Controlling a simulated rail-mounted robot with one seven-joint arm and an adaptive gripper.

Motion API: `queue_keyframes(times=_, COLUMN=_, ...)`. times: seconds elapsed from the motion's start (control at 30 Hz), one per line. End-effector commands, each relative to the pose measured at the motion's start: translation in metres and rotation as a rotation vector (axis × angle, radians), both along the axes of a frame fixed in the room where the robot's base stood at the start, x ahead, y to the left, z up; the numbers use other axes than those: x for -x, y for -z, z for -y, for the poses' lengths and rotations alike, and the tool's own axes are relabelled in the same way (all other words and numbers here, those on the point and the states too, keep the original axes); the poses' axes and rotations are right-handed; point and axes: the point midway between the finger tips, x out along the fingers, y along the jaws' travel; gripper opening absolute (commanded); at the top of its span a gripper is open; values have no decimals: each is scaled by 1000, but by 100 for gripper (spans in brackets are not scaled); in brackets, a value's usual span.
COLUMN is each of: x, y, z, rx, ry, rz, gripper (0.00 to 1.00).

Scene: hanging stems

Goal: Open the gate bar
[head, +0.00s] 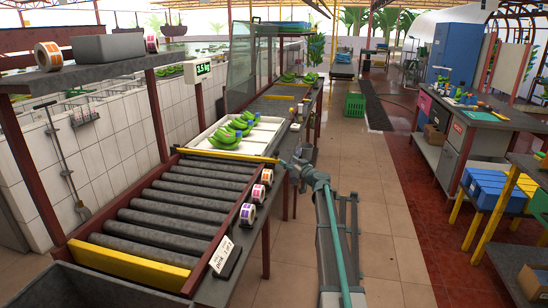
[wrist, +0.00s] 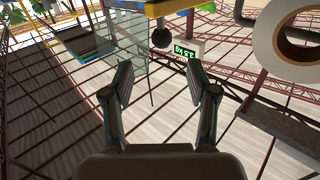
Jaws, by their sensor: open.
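A thin yellow bar (head: 230,154), which looks like the gate bar, lies across the far end of the roller conveyor, in front of the white tray. Its right end is close to my gripper (head: 290,165), which is small and partly hidden by my arm in the head view. In the wrist view my gripper (wrist: 166,88) is open, with nothing between its two fingers. A yellow bar (wrist: 172,8) crosses the top of that view, beyond the fingertips. A dark round knob (wrist: 161,38) shows just below it, apart from the fingers.
Green bananas (head: 228,136) lie in the white tray (head: 258,146) behind the bar. Label rolls (head: 248,214) and a sign (head: 222,255) stand along the conveyor's right side. A scale display (head: 203,68) hangs above. The tiled aisle (head: 385,240) to the right is free.

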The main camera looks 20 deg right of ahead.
Motion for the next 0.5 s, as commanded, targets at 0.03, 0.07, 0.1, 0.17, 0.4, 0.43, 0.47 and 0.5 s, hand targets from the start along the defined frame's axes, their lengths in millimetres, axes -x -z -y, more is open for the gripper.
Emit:
queue_keyframes(times=0.03, x=-2, y=-2, z=-1, rx=15, ry=-2, rz=10, gripper=58)
queue_keyframes(times=0.07, x=-3, y=-3, z=-1, rx=21, ry=-3, rz=14, gripper=58)
queue_keyframes(times=0.1, x=-4, y=-4, z=-2, rx=26, ry=-4, rz=18, gripper=58)
queue_keyframes(times=0.17, x=-7, y=-5, z=-2, rx=29, ry=-4, rz=20, gripper=58)
queue_keyframes(times=0.4, x=-32, y=-5, z=-5, rx=30, ry=-5, rz=18, gripper=58)
queue_keyframes(times=0.43, x=-37, y=-5, z=-6, rx=30, ry=-5, rz=18, gripper=58)
queue_keyframes(times=0.47, x=-42, y=-6, z=-6, rx=30, ry=-5, rz=18, gripper=58)
queue_keyframes(times=0.5, x=-49, y=-6, z=-8, rx=29, ry=-5, rz=18, gripper=58)
